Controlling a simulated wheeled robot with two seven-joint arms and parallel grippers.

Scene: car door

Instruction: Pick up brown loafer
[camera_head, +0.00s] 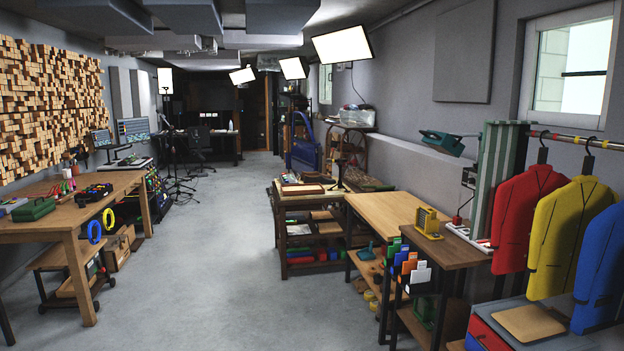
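I cannot make out a brown loafer for sure in the head view; small items on the shelves and tables are too small or too shaded to tell. Brown box-like items (118,250) sit low by the left wooden table (75,192), and their exact kind is unclear. Small tan and brown items (371,298) lie low under the light-topped table at right, also too small to name. Neither of my grippers shows in this view.
Open grey floor (215,260) runs down the middle. At right stand a dark shelf unit (312,228), a light-topped table (388,207), a brown table (446,246) and a rack with red, yellow and blue jackets (557,230). A blue car door (303,145) stands farther back.

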